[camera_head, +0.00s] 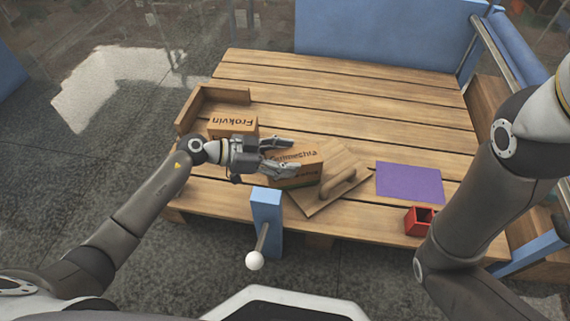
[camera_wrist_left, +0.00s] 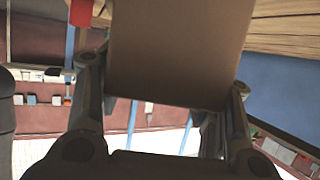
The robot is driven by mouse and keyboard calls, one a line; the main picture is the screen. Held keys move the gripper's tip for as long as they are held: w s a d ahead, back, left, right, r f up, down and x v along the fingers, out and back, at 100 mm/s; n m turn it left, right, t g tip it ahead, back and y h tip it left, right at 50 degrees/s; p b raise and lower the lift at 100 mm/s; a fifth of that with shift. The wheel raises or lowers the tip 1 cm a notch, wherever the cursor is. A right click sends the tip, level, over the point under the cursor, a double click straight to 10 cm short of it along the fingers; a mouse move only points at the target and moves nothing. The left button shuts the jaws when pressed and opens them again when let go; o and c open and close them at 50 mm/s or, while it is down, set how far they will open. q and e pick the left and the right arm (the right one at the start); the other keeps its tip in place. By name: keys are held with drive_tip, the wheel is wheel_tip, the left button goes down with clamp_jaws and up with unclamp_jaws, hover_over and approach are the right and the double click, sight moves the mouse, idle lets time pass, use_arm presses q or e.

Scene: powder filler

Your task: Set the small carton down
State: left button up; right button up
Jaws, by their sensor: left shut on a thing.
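In the head view my left gripper (camera_head: 284,156) is over the left middle of the slatted wooden table, its fingers pointing right. It is shut on a small brown carton (camera_head: 308,157) with dark lettering. In the left wrist view the carton (camera_wrist_left: 180,55) fills the space between the two fingers (camera_wrist_left: 165,108). The carton is beside or partly over a wooden board with a raised handle; I cannot tell whether its underside touches anything. A second lettered carton (camera_head: 233,127) stands behind my left wrist, by a wooden corner rail. My right gripper is out of view.
The wooden board (camera_head: 312,205) lies near the front edge. A purple mat (camera_head: 409,183) and a small open red box (camera_head: 418,223) are to its right. A blue post (camera_head: 267,205) with a white-knobbed lever (camera_head: 255,260) stands at the front. The rear table slats (camera_head: 340,85) are clear.

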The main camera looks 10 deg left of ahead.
use_arm(q)
drive_tip(key=shift+f, duration=0.6)
drive_tip(key=o, duration=1.4)
